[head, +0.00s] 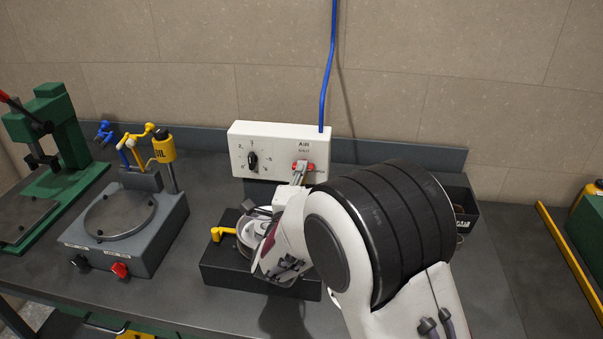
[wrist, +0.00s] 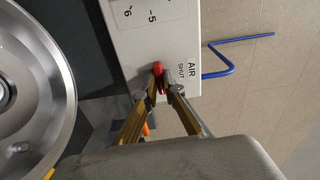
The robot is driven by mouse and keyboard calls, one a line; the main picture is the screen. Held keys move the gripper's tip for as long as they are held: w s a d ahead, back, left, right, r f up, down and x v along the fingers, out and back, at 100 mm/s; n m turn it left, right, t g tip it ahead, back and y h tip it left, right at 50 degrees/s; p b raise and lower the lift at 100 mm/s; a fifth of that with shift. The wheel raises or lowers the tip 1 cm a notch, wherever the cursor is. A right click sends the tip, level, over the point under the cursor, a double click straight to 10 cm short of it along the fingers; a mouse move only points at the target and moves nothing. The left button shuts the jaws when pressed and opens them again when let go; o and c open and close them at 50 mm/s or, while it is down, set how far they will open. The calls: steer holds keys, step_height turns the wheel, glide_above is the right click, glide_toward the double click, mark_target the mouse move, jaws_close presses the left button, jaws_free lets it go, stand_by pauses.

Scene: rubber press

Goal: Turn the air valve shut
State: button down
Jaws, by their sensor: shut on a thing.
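The air valve is a red handle (head: 310,167) on the right part of the front of a white control box (head: 263,137), under the label AIR SHUT. In the wrist view the red handle (wrist: 158,71) sits between my fingertips. My gripper (head: 300,172) reaches up to the box and is shut on the handle; its fingers (wrist: 163,88) touch it from both sides. In the head view the handle looks roughly level across the box face, with its middle partly covered by my fingers. A blue air hose (head: 327,80) runs up from the box top.
A black numbered knob (head: 252,160) is left of the valve. A dark block with a yellow handle (head: 222,234) and a round metal part (wrist: 35,90) lies below. A grey machine (head: 150,235) stands left, a black bin (head: 458,188) right.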

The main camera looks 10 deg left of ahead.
steer(key=n, duration=1.1)
steer(key=shift+n, duration=0.3)
stand_by(0.6)
steer(key=c, duration=2.1)
jaws_free()
steer(key=shift+c, duration=0.2)
steer(key=shift+s, duration=0.2)
steer(key=s, duration=1.1)
steer(key=shift+s, duration=0.35)
